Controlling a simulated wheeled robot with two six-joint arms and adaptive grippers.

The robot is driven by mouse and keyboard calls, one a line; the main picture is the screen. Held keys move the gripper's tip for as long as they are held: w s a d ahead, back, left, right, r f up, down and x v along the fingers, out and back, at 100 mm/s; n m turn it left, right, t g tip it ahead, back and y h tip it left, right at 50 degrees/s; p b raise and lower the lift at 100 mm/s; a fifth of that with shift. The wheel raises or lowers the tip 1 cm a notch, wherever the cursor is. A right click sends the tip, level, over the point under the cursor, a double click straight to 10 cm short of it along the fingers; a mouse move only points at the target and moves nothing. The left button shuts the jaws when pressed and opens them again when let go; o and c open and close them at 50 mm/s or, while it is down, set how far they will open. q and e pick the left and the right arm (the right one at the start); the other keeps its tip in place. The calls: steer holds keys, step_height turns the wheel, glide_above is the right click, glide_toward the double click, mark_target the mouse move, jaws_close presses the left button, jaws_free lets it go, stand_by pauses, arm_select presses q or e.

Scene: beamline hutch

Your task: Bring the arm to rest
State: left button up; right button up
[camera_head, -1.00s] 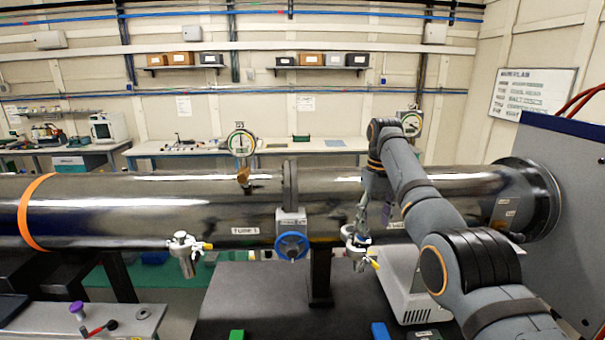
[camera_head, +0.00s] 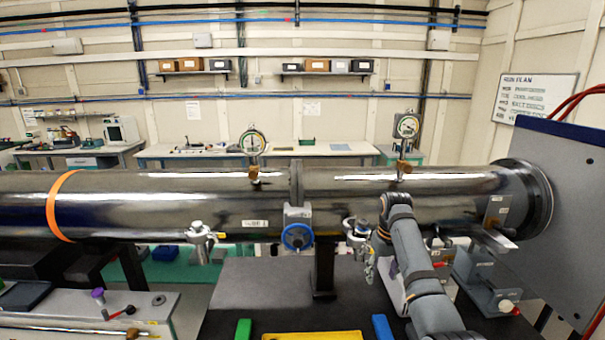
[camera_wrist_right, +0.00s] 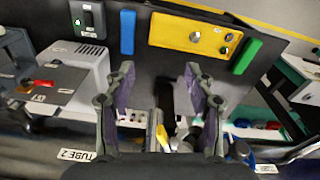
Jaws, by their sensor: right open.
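My right arm comes in from the lower right in the head view, low in front of the large steel tube (camera_head: 140,200). Its gripper (camera_head: 369,270) hangs at the wrist's left side, just below the right-hand small valve (camera_head: 356,232). In the right wrist view the gripper's (camera_wrist_right: 160,78) two fingers are spread apart with nothing held between them. I cannot tell from these views how far the fingers are from the valve. My left gripper is not in view.
A blue handwheel valve (camera_head: 298,237) is left of the gripper. A grey cabinet (camera_head: 570,200) stands at right.

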steer(key=s+d+f+m+t, duration=0.1)
steer(key=s+d+f, duration=0.2)
steer(key=s+f, duration=1.2)
steer(key=s+t+h, duration=0.1)
steer(key=s+t, duration=0.1)
steer(key=s, duration=1.8)
step_height(320, 180, down, 34)
steer(key=s+d+r+g+b, duration=0.1)
steer(key=s+d+g+b, duration=0.15)
steer(key=b, duration=0.45)
arm_select(q)
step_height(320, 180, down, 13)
steer(key=b, duration=0.5)
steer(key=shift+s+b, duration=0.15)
steer(key=shift+b, duration=0.25)
arm_select(e)
steer(key=s+f, duration=1.9)
steer(key=f, duration=0.4)
steer(key=shift+d+m, duration=0.25)
steer(key=shift+m, duration=0.15)
